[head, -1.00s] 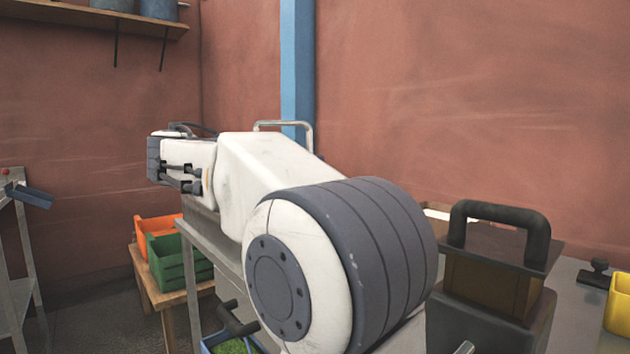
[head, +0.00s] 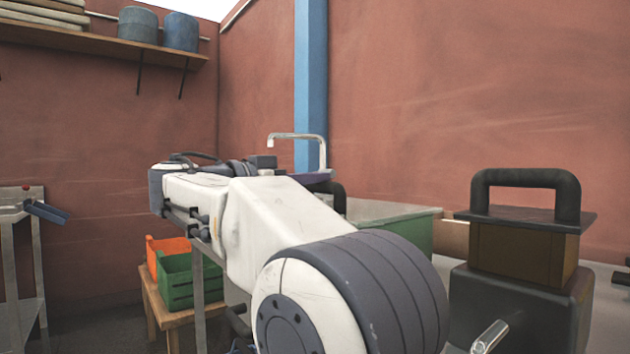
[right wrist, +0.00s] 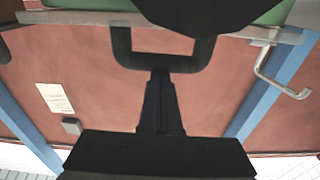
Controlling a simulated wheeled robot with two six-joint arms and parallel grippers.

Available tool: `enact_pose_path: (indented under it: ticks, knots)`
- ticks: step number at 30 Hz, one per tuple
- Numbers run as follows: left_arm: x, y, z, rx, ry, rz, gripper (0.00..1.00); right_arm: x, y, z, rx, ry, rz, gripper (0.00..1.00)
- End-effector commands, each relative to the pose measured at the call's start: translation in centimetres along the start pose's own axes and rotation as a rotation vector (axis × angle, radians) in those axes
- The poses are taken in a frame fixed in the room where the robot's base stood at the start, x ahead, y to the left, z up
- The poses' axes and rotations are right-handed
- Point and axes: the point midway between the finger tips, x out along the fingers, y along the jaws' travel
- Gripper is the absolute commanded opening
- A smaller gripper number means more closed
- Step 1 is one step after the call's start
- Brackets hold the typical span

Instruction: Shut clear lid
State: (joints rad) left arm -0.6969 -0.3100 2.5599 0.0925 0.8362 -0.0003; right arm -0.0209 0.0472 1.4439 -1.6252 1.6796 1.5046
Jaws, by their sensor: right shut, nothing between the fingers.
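I cannot make out the clear lid for sure in either view. A green box with a pale flat top (head: 400,225) stands behind my right arm in the head view. A black handle (head: 339,197) shows in front of its left end. My right gripper (head: 318,178) is small and partly hidden behind my own arm, close to that handle. In the right wrist view, which looks upside down, the narrow dark fingers (right wrist: 160,80) are shut and empty. They reach the bar of a black U-shaped handle (right wrist: 160,62); contact cannot be told. My left gripper is not in view.
A dark box with a large black handle (head: 525,185) stands at the right. Orange (head: 168,250) and green (head: 180,280) crates sit on a wooden stand at the left. A bent metal pipe (head: 322,150) rises behind the arm.

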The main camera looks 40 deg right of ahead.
Motion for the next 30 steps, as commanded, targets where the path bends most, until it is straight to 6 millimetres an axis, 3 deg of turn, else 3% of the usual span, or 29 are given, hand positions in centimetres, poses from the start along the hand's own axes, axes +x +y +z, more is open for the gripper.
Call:
enact_pose_path:
  ticks: [10, 17, 24, 30]
  knots:
    - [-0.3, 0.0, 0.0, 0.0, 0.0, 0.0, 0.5, 0.0, -0.1, 0.1, -0.011, -0.011, 0.002, 0.0]
    - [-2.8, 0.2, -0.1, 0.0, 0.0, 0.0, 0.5, 1.2, 0.0, -4.2, -0.001, -0.004, 0.006, 0.0]
    - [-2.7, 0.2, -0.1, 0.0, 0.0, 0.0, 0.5, -4.4, -0.1, -3.4, -0.004, -0.001, -0.003, 0.0]
    - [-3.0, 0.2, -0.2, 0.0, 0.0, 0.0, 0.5, -7.6, -0.1, -3.0, -0.002, -0.001, 0.001, 0.0]
